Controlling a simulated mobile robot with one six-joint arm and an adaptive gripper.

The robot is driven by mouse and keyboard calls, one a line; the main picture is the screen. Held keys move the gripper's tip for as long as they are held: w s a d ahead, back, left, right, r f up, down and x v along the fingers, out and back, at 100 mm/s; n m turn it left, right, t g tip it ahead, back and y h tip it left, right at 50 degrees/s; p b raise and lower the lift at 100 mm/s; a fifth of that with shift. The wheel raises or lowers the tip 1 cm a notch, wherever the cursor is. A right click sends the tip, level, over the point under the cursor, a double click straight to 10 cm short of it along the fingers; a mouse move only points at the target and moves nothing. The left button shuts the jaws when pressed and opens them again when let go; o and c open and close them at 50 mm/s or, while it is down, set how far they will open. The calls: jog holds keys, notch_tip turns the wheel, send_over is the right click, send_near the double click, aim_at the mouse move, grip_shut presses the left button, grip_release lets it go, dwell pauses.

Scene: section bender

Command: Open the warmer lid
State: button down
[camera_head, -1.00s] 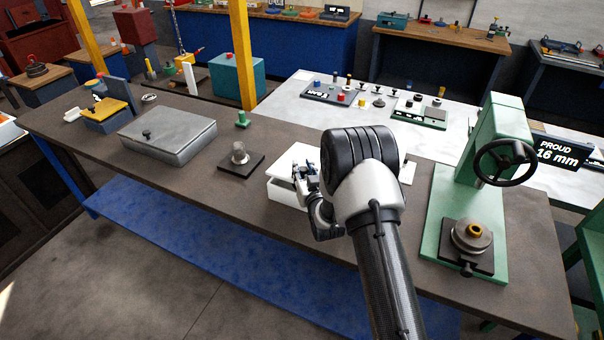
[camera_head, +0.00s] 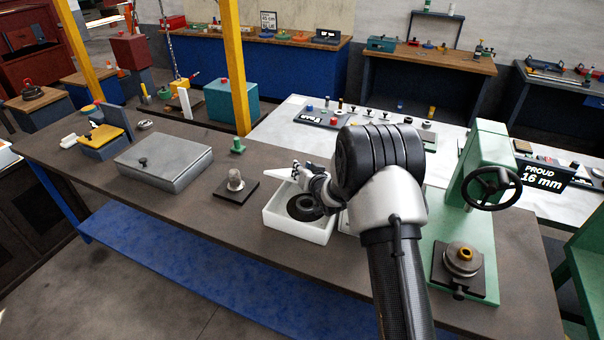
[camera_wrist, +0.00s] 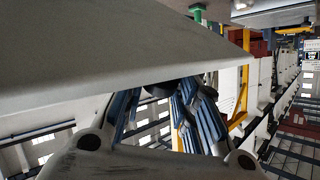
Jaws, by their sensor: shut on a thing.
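The white warmer box (camera_head: 300,229) stands on the brown bench with its top uncovered. Dark rings (camera_head: 305,206) lie inside it. My gripper (camera_head: 303,174) is above the box's back part. In the wrist view my gripper (camera_wrist: 160,98) is shut on the dark knob (camera_wrist: 162,87) of the pale lid (camera_wrist: 95,60), whose broad face fills the upper left. In the head view only a thin white, tilted part of the lid (camera_head: 277,175) shows beside the gripper.
A grey lidded box (camera_head: 165,165) and a dark plate with a metal piece (camera_head: 236,190) stand to the left. A green press (camera_head: 484,165) with a black handwheel stands to the right. A small green piece (camera_head: 237,146) is behind the plate. The bench front left is clear.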

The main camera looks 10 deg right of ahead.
jog(key=shift+w+d+r, duration=0.1)
jog(key=shift+r, duration=0.1)
jog(key=c, duration=1.2)
grip_release()
jog(key=shift+f, duration=0.1)
jog(key=shift+c, duration=0.2)
jog(key=shift+s, duration=0.2)
jog(key=v, duration=1.1)
jog(key=shift+s+r, duration=0.25)
jog(key=shift+s, duration=0.1)
jog(key=shift+d, duration=0.1)
